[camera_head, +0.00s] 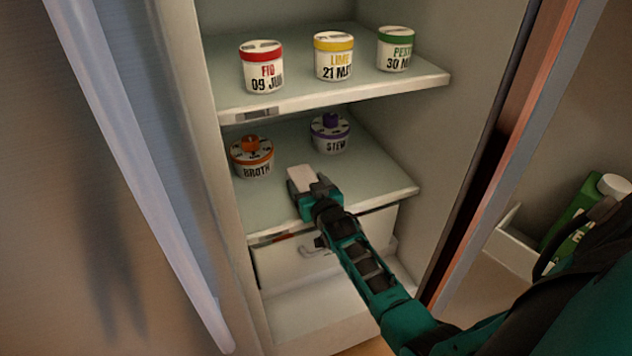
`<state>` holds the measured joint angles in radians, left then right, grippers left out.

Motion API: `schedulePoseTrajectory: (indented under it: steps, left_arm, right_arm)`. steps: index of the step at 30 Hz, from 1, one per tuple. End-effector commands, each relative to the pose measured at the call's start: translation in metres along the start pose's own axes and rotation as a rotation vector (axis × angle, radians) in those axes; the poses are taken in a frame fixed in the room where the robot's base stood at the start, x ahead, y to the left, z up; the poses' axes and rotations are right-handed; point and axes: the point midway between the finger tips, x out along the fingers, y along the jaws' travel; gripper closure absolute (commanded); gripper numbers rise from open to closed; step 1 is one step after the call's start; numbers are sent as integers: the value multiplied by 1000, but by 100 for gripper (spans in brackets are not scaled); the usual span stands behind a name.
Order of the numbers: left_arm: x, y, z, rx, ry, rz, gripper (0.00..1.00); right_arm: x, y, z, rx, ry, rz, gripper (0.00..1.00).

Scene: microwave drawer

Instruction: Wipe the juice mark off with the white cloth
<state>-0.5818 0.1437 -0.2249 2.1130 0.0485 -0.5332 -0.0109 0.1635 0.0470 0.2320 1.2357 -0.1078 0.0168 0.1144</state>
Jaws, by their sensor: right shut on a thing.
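My right gripper (314,190) reaches into the open fridge from the lower right and is shut on the white cloth (301,178). The cloth looks like a small white block at the fingertips, at or just above the lower glass shelf (384,180). I cannot tell if it touches the shelf. No juice mark is clearly visible; the gripper and cloth hide part of the shelf. My left gripper is not in view.
The broth jar (252,160) and stew jar (330,134) stand behind the cloth on the same shelf. Labelled jars with red (263,68), yellow (334,58) and green (395,50) lids stand above. A drawer (300,262) lies below. A green carton (575,225) is at right.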

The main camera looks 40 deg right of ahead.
Motion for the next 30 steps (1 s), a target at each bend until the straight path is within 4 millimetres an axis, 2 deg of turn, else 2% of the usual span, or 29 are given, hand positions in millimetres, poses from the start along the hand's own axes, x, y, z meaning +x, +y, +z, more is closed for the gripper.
schedulePoseTrajectory:
  steps: [14,30]
  left_arm:
    - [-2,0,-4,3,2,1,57]
    - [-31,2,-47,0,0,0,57]
  right_arm:
    - [-2,-5,0,1,-9,-1,49]
    - [-9,-4,-55,0,-3,0,49]
